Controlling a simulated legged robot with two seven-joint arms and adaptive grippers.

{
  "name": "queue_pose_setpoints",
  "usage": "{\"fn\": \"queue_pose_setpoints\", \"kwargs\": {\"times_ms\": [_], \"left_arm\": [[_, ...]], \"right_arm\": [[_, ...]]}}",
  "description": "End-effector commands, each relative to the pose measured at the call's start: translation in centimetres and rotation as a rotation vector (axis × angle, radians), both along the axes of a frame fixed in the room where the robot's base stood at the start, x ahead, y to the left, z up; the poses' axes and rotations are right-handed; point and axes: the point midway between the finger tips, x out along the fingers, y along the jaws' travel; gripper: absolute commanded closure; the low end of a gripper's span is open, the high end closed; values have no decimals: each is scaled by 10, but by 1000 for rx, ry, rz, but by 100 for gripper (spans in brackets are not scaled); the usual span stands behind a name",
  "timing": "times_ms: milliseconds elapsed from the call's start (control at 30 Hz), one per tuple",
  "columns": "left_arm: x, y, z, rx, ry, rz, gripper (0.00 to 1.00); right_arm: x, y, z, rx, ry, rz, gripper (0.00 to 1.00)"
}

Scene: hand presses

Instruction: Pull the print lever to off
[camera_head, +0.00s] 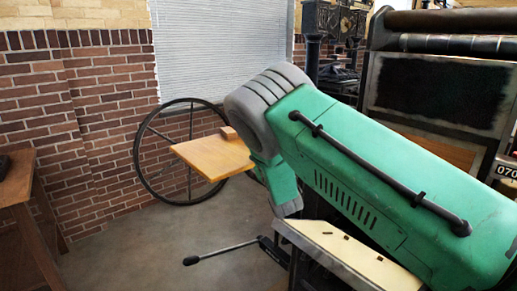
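A black lever (222,251) with a thicker grip at its left end sticks out low in the middle of the head view. It lies close to level, rising slightly to the right toward a dark pivot. It may be the print lever; I see no label or on/off mark. Its right end is partly hidden by the metal parts beside it. Neither gripper shows, and nothing is seen touching the lever.
A large green and grey body blocks the middle and right. Behind it are a spoked wheel (146,150), a wooden board (212,155) and a dark press (440,90) with rollers. A wooden table (18,180) stands at left. Bare floor (135,250) lies left of the lever.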

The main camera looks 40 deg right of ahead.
Motion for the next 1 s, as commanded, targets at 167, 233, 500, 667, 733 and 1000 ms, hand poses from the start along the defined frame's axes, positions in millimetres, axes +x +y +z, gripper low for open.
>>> {"fn": "queue_pose_setpoints", "kwargs": {"times_ms": [167,233,500,667,733,1000], "left_arm": [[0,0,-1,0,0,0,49],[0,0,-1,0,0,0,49],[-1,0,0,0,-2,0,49],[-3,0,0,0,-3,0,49],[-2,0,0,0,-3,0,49],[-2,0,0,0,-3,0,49]], "right_arm": [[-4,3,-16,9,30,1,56],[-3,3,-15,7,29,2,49],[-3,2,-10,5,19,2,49],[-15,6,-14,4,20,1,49],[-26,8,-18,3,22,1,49],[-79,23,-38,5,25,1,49]]}}
